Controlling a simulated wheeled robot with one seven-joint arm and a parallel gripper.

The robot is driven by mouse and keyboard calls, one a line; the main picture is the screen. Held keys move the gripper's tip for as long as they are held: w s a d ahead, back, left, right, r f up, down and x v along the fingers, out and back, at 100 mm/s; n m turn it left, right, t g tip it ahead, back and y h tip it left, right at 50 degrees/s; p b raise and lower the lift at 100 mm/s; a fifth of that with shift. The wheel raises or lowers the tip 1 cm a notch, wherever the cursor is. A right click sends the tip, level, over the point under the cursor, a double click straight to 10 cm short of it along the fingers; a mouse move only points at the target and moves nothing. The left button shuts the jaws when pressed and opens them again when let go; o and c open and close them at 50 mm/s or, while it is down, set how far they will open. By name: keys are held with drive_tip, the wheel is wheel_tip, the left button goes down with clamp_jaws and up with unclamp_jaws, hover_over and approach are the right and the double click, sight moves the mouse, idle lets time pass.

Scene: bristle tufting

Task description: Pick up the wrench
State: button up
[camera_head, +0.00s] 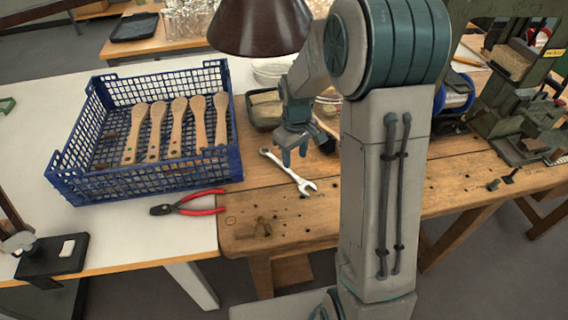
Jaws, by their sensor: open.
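A silver wrench (286,171) lies on the wooden workbench. Its ring end points to the upper left and its open jaw end to the lower right. My gripper (294,160) is open and points down, over or just behind the wrench's middle in this view. Its fingers overlap the area beside the wrench's shaft. I cannot tell the height between fingers and wrench. Most of the wrench is visible.
Red-handled pliers (200,203) lie left of the wrench. A blue crate (190,178) holds several wooden brush handles. A dark lamp shade (258,27) hangs above. Containers (264,108) stand behind my gripper. A green machine (515,100) stands at right. The bench front is mostly clear.

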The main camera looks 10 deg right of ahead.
sight(294, 174)
drive_tip(key=shift+w+f, duration=0.2)
drive_tip(key=shift+f, duration=0.15)
drive_tip(key=f, duration=0.7)
drive_tip(key=shift+w+d+f+p, duration=0.1)
drive_tip(key=shift+w+f+p, duration=0.15)
drive_tip(key=shift+p, duration=0.15)
drive_tip(key=shift+r, duration=0.1)
clamp_jaws()
